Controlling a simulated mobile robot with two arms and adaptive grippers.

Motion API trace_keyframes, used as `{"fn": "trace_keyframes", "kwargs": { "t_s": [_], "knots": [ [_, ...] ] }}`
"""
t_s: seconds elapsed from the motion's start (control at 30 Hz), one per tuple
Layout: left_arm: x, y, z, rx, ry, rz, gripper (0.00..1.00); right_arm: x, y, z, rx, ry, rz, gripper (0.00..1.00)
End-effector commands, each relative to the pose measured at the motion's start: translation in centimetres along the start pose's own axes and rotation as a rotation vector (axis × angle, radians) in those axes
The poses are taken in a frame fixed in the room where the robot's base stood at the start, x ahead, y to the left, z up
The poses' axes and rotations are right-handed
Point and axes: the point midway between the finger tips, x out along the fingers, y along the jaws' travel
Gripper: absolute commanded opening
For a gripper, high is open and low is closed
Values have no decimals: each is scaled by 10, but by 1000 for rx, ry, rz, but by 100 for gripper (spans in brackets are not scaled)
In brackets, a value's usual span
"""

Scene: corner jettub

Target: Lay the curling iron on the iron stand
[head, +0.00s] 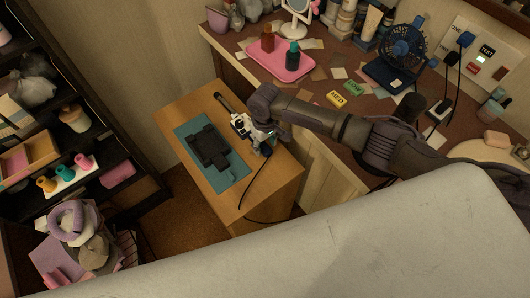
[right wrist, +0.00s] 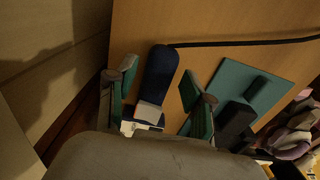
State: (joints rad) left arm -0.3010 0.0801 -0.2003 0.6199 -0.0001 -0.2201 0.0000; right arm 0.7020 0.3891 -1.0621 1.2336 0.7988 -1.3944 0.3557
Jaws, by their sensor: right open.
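The curling iron lies on the small wooden table. Its dark barrel (head: 223,101) points to the upper left in the head view. Its dark blue handle (right wrist: 160,75) shows in the right wrist view, with a black cord leaving its end. My right gripper (head: 258,137) is at the iron's handle. In the right wrist view its two green-padded fingers stand open on either side of the handle, with gaps visible. The black iron stand (head: 209,146) lies on a teal mat (head: 228,178), left of the gripper. The gripper partly hides the iron in the head view. My left gripper is not in view.
The wooden table (head: 262,190) has bare room at its front, crossed by the black cord (head: 247,187). A vanity counter (head: 330,70) with a pink tray (head: 272,65) and a blue fan (head: 402,47) stands at the right. Dark shelves (head: 110,135) stand at the left.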

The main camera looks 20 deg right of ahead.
Motion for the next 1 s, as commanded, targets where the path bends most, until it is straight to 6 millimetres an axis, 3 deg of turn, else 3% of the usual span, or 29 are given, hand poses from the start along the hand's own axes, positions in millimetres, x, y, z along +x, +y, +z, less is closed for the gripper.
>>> {"fn": "trace_keyframes", "kwargs": {
  "t_s": [0.37, 1.0],
  "knots": [
    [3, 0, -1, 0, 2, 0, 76, 7, 0, 0, 0, 0, 0, 51],
    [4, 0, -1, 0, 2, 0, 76, 7, 0, 0, 0, 0, 0, 0]
  ]
}}
